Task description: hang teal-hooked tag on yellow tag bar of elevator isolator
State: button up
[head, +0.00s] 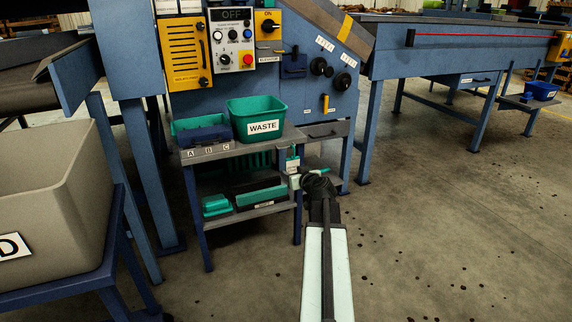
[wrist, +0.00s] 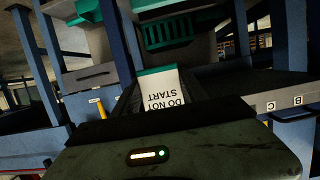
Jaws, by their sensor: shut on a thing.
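My gripper (head: 294,178) is shut on the tag, in front of the right end of the bench. In the wrist view the tag (wrist: 161,96) is white with a teal end and upside-down "DO NOT START" lettering. In the head view the tag (head: 291,162) is small, with a teal part at its top. The isolator (head: 268,22) is a yellow plate marked "ON" with a dark handle, up and left of my gripper; the label below it seems to read "ELEVATOR". I cannot make out its tag bar. The tag is well apart from the isolator.
A bench (head: 240,147) stands below the panel, holding a green WASTE bin (head: 258,112) and a dark blue box (head: 205,134). Green trays (head: 262,197) lie on its lower shelf. A large beige bin (head: 70,195) fills the left. The floor at right is clear.

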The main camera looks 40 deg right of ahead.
jog(key=s, duration=0.1)
jog(key=s+a, duration=0.1)
jog(key=s, duration=0.1)
jog(key=shift+s+a, duration=0.15)
jog(key=shift+s, duration=0.05)
notch_tip(320, 180, up, 50)
jog(key=p, duration=5)
jog(key=shift+r, duration=0.1)
